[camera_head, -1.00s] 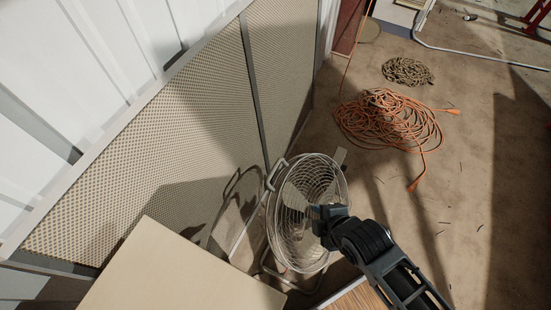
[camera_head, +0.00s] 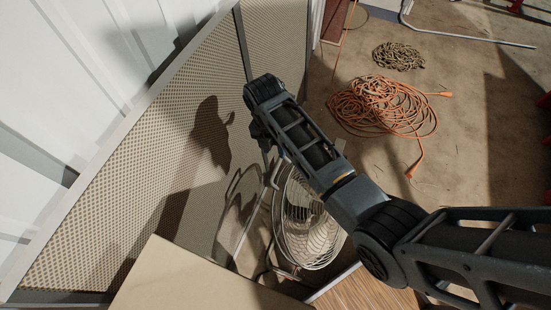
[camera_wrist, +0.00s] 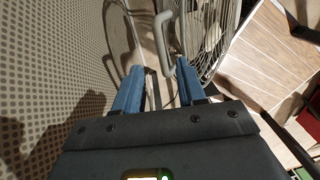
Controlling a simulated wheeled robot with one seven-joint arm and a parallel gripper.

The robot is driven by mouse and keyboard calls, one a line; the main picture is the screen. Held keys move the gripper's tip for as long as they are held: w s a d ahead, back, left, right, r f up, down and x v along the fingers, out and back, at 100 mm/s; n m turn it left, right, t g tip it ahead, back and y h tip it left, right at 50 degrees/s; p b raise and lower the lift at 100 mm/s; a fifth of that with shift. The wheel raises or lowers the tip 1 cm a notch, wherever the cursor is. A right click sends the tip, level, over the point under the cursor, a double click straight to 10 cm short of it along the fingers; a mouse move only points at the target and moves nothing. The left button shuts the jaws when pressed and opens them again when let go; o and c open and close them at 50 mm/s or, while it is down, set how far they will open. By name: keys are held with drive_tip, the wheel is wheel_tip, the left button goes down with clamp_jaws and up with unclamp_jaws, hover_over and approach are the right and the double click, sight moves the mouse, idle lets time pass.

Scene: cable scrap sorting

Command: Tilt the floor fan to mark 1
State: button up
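The floor fan (camera_head: 312,238) stands by the perforated panel, its round wire cage partly covered by my arm. A pale tube handle sticks out from its left side (camera_head: 275,172). In the wrist view the grey tube handle (camera_wrist: 163,42) lies ahead of and between my blue fingers, with the fan cage (camera_wrist: 212,38) to its right. My gripper (camera_wrist: 158,82) is open, its fingers apart; I cannot tell whether either touches the tube. In the head view the gripper points down near the handle, mostly hidden behind my wrist. No mark 1 is readable in either view.
The perforated panel (camera_head: 130,190) stands close on the left. A beige box top (camera_head: 190,280) is in front, and a wooden surface (camera_head: 365,292) lies to the right. An orange cable coil (camera_head: 380,105) and a darker coil (camera_head: 398,56) lie on the floor beyond.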

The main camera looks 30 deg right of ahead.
sight(278, 164)
drive_tip(key=f, duration=0.2)
drive_tip(key=f+b, duration=0.1)
drive_tip(key=f, duration=0.4)
drive_tip(key=shift+s+d+f, duration=0.25)
drive_tip(key=shift+s+f, duration=0.05)
drive_tip(key=shift+s, duration=0.1)
clamp_jaws()
drive_tip(key=shift+r, duration=0.1)
